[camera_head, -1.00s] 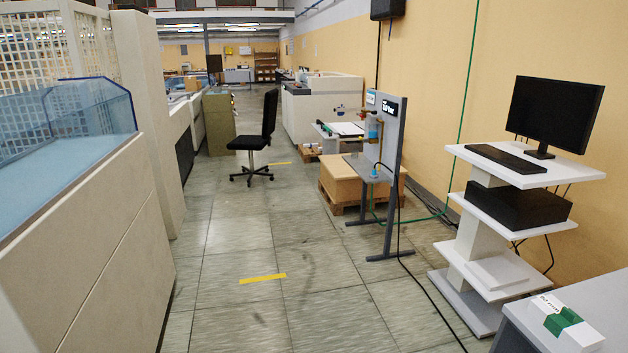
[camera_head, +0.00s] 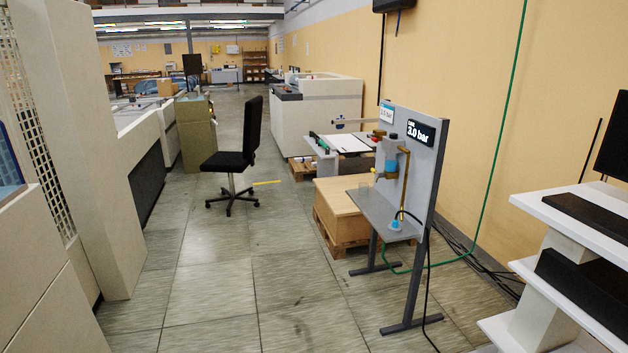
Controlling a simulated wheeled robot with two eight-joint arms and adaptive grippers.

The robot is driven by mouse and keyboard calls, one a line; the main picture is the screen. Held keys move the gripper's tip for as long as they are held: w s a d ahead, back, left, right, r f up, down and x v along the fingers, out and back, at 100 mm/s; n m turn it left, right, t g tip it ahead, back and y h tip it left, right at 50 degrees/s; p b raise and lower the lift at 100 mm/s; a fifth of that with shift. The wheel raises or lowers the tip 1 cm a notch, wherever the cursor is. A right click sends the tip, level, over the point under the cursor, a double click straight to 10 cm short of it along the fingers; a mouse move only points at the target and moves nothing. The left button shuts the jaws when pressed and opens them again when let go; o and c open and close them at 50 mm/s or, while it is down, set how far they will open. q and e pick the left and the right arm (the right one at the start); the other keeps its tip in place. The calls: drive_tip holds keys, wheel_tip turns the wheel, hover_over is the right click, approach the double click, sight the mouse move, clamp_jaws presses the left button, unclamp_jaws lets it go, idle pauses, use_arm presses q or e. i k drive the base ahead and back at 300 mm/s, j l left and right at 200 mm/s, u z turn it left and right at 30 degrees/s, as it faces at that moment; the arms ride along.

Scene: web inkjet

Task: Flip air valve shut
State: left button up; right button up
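A grey panel stand (camera_head: 412,160) stands right of the middle in the head view. It carries a dark display (camera_head: 421,131) that reads what looks like 3.0 bar. A blue filter-like part (camera_head: 391,167) and a brass-coloured pipe (camera_head: 403,175) are on the panel's front. Neither of my grippers is in view.
A black office chair (camera_head: 238,150) stands left of the stand. A wooden crate (camera_head: 344,205) is behind the stand. A white cart (camera_head: 570,230) with a monitor is at the right, and a beige machine (camera_head: 95,140) at the left. The tiled floor (camera_head: 230,270) between is clear.

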sight(372, 136)
drive_tip(key=i+z, duration=0.2)
drive_tip(key=i, duration=0.3)
drive_tip(key=i+j+z, duration=0.2)
drive_tip(key=i, duration=0.3)
drive_tip(key=i+j+z, duration=0.2)
drive_tip(key=i, duration=0.3)
drive_tip(key=i+j, duration=0.35)
drive_tip(key=i, duration=0.15)
drive_tip(key=i+j+u, duration=0.1)
drive_tip(key=i+j, duration=0.25)
drive_tip(key=i, duration=0.15)
drive_tip(key=i+j, duration=0.3)
drive_tip(key=i, duration=0.2)
drive_tip(key=i+j+u, duration=0.1)
drive_tip(key=i+j, duration=0.2)
drive_tip(key=i, duration=0.25)
